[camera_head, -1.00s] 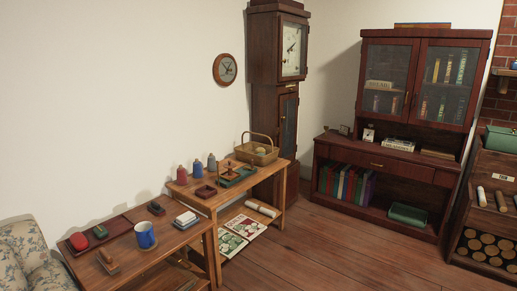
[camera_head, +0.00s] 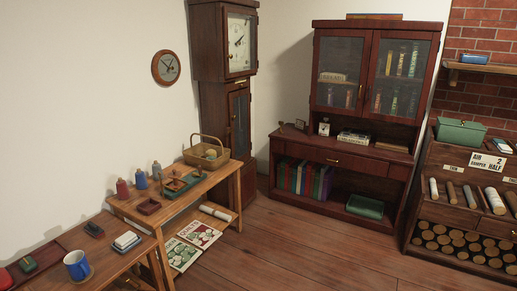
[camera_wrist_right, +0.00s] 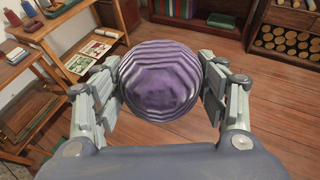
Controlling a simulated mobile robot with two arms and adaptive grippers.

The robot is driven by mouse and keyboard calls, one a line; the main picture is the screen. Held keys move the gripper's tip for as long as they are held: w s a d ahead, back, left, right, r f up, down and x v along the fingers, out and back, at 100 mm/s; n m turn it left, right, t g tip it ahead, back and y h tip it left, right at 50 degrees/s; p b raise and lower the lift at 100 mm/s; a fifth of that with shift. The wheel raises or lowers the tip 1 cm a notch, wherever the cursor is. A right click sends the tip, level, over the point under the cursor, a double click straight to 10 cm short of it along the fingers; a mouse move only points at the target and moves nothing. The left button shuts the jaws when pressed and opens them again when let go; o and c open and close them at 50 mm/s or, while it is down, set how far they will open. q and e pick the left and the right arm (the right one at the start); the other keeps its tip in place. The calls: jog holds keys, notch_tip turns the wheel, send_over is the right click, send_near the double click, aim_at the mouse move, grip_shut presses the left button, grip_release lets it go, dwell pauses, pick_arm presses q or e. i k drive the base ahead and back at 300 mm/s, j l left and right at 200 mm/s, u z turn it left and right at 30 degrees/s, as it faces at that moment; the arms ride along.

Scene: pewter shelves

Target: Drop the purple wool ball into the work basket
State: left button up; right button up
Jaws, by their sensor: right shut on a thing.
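The purple wool ball (camera_wrist_right: 161,80), ringed with pale lines, fills the middle of the right wrist view. My right gripper (camera_wrist_right: 163,90) is shut on it, one finger on each side, and holds it above the wooden floor. The work basket (camera_head: 206,154) is a wicker basket with a raised arched handle. It stands at the far end of the side table near the tall clock, and a pale rounded thing shows inside it. My right gripper and the ball do not show in the head view. My left gripper is in neither view.
A nearer table with a blue mug (camera_head: 77,265) stands at lower left. The clock (camera_head: 224,95) rises behind the basket. The middle floor (camera_head: 270,250) is clear.

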aim_at(206, 149)
jog(key=i+l, duration=0.2)
jog(key=i, duration=0.35)
jog(key=i+l, duration=0.2)
jog(key=i, duration=0.3)
jog(key=i+l, duration=0.2)
jog(key=i, duration=0.35)
jog(key=i+j+u, duration=0.2)
jog(key=i+u, duration=0.25)
jog(key=i, duration=0.15)
jog(key=i+u, duration=0.45)
jog(key=i, duration=0.2)
jog(key=i+l+u, duration=0.25)
jog(key=i+u, duration=0.2)
jog(key=i, duration=0.15)
jog(key=i+j, duration=0.1)
jog(key=i, duration=0.35)
jog(key=j+u, duration=0.05)
